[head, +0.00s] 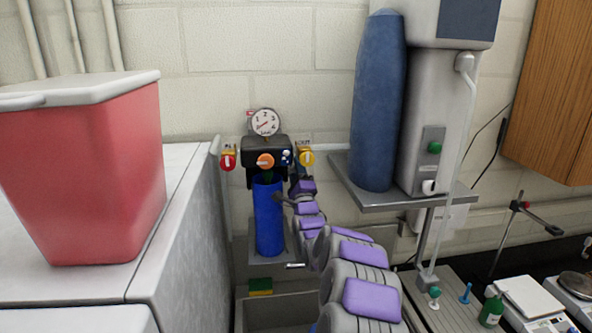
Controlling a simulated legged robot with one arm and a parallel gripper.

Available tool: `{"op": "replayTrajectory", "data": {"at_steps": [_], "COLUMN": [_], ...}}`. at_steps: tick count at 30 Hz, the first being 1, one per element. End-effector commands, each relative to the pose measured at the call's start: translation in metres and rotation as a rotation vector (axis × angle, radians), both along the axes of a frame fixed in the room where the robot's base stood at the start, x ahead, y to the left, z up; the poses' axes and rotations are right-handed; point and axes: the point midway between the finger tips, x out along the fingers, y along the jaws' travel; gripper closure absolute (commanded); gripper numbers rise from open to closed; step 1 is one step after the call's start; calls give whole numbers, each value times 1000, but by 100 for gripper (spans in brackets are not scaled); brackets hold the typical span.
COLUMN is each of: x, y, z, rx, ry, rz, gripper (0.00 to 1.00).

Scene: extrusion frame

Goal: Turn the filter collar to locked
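The filter unit hangs on the wall left of centre, with a black head (268,147) on top and a blue canister (269,222) below. A dark band at the top of the canister (266,177) may be the collar; its markings are too small to read. My arm, grey with purple pads, reaches up from the bottom to the canister's right side. My gripper (284,197) is small and dark beside the upper canister. I cannot tell whether it touches the canister or how its fingers stand.
A round gauge (265,122) sits above the head, with red (228,161), orange (265,161) and yellow (307,158) knobs around it. A red bin (85,170) stands on the left cabinet. A shelf (400,198) with a blue cylinder (378,105) juts out at right.

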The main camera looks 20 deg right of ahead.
Motion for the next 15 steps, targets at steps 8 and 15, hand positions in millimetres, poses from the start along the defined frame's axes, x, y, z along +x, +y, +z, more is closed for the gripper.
{"op": "replayTrajectory", "data": {"at_steps": [8,15], "x": [0,1], "y": [0,1], "z": [0,-1], "rx": [0,-1], "ry": [1,3], "rz": [0,0], "gripper": [83,100]}}
